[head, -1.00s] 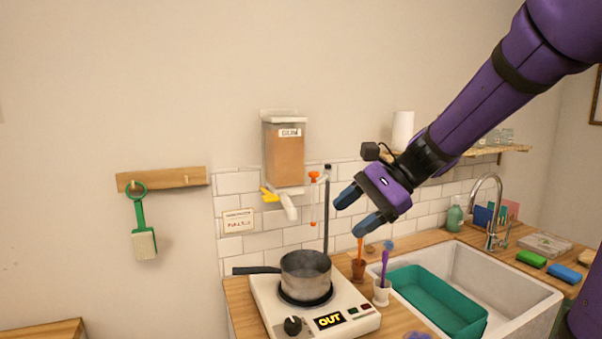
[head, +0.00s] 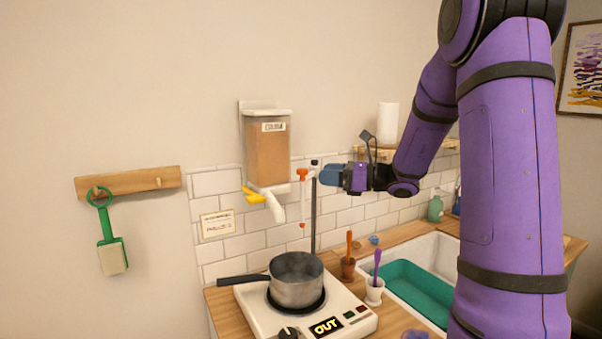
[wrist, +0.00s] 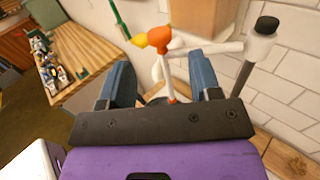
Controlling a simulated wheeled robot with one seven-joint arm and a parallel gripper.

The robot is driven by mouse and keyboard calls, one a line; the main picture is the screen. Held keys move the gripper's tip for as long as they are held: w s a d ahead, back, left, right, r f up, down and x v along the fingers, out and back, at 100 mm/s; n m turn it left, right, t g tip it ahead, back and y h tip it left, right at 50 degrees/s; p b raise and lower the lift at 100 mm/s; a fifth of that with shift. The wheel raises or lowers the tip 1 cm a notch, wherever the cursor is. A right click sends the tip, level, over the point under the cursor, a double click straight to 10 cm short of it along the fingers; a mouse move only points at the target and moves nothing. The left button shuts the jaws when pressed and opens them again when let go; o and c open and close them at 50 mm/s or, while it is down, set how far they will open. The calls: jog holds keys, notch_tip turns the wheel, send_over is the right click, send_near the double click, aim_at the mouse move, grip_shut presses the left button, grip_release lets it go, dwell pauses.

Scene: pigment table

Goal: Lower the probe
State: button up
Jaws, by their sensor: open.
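The probe (head: 303,206) is a thin stem with an orange top, hanging upright beside a dark stand post (head: 314,215), above and behind the pot (head: 297,280). In the wrist view the probe's orange head (wrist: 181,42) sits on a white arm clipped to the post (wrist: 245,75). My gripper (head: 326,173) points left, close to the post at about the height of the probe's top. In the wrist view my gripper (wrist: 166,75) is open, with its blue fingers on either side of the probe's line of sight. The probe is not gripped.
The pot stands on a white hotplate (head: 350,305) whose display reads OUT. A dispenser (head: 267,150) with a yellow lever hangs on the wall behind. Two small pots with utensils (head: 374,292) stand right of the hotplate, beside the sink (head: 440,245).

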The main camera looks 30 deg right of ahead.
aim_at(302, 172)
jog(key=x, duration=0.7)
jog(key=shift+w+a, duration=0.1)
jog(key=shift+a, duration=0.05)
grip_shut()
notch_tip(302, 172, down, 18)
jog(key=shift+r, duration=0.15)
dwell(0.3)
grip_release()
jog(key=shift+s, duration=0.2)
